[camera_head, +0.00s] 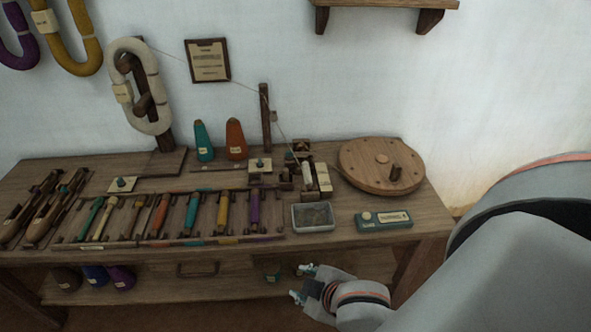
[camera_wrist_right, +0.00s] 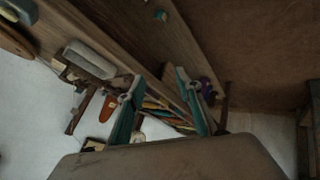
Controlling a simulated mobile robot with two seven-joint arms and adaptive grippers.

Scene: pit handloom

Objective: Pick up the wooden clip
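I cannot pick out the wooden clip for certain. Small wooden pieces (camera_head: 286,174) cluster around the winding device at the back middle of the bench, too small to tell apart. My right gripper (camera_head: 302,283) is in front of the bench's front edge, below the top, with its fingers pointing left. Its two fingers are apart with nothing between them; they also show spread in the right wrist view (camera_wrist_right: 160,86). My left gripper is not in view.
The wooden bench (camera_head: 345,242) holds a rack of coloured bobbins (camera_head: 191,212), a metal tray (camera_head: 313,217), a teal box (camera_head: 383,220), a round wooden wheel (camera_head: 372,174) and two thread cones (camera_head: 236,139). A lower shelf (camera_head: 215,285) runs beneath. The bench's front right corner is clear.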

